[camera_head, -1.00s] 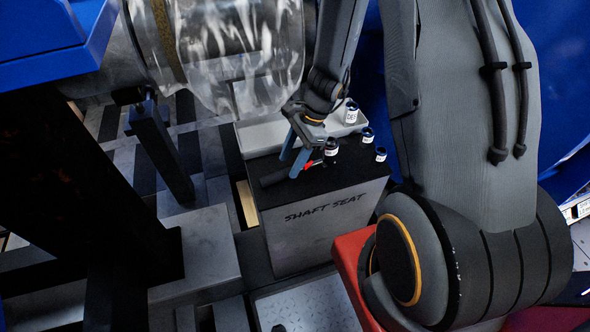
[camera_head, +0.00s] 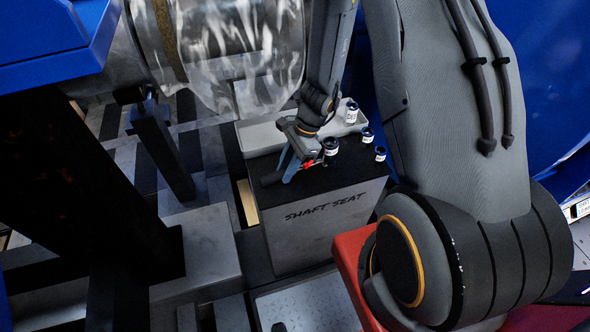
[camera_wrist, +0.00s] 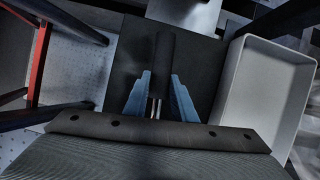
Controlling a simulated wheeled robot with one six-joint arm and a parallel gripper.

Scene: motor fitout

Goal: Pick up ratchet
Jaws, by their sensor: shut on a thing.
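The ratchet (camera_head: 270,179) has a dark handle and a red part. It lies on or just over the black top of the "SHAFT SEAT" box (camera_head: 322,232); I cannot tell if it touches. My gripper (camera_head: 287,172) reaches down to it, with blue fingers shut around it. In the wrist view the ratchet's black handle (camera_wrist: 165,58) extends ahead past my gripper (camera_wrist: 159,84), and its thin metal shaft shows between the two blue fingers. The end nearest the wrist is hidden by my gripper's body.
Several dark, white-labelled cylinders stand right of my gripper, one (camera_head: 332,146) very close to it. A grey tray (camera_head: 262,134) sits behind; in the wrist view the tray (camera_wrist: 264,92) is at right. A plastic-wrapped shaft (camera_head: 235,50) hangs at upper left.

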